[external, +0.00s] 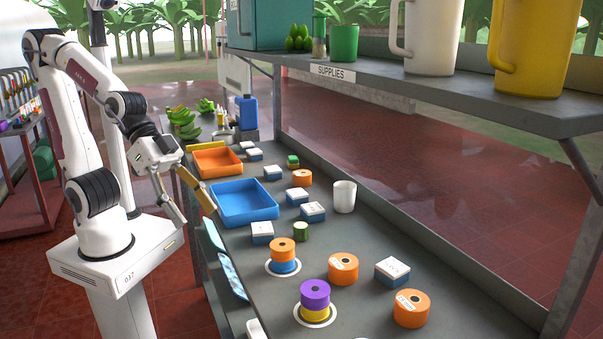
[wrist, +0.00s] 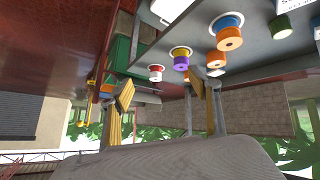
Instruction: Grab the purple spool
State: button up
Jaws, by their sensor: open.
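The purple spool (external: 315,290) sits on top of a yellow spool (external: 315,311), stacked on a white round marker (external: 301,316) near the front of the table. In the wrist view, the purple spool (wrist: 181,62) shows beyond the fingers, a little right of the middle, with the picture upside down. My gripper (external: 196,212) is open and empty near the table's left edge, beside the blue tray and well apart from the purple spool. In the wrist view, my gripper (wrist: 162,89) shows its two fingers spread wide.
An orange-over-blue stack (external: 282,254) stands behind the purple spool. Orange spools (external: 343,268) (external: 411,308) and a blue-and-white box (external: 392,271) lie to its right. A blue tray (external: 244,203) and white cup (external: 344,196) are farther back. A shelf (external: 420,88) overhangs the right side.

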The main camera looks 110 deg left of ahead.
jog(key=w+d+f+n+t+y, duration=0.1)
jog(key=w+f+t, duration=0.1)
jog(key=w, duration=0.5)
jog(key=w+d+f+n+t, duration=0.1)
jog(key=w+d+f, duration=0.1)
jog(key=w, duration=0.5)
jog(key=n+t+y, duration=0.2)
jog(key=t+y, duration=0.1)
jog(key=y, duration=0.3)
send_near(306, 291)
jog(key=x, duration=0.4)
jog(key=shift+w+d+r, duration=0.2)
jog(key=shift+w+d, duration=0.1)
jog(key=shift+w, duration=0.2)
jog(key=shift+s+a+f+t+y, duration=0.2)
jog(key=shift+s+f+t+y, duration=0.25)
jog(key=shift+f+t+y, duration=0.25)
jog(key=shift+x, duration=1.35)
jog(key=shift+a, duration=0.1)
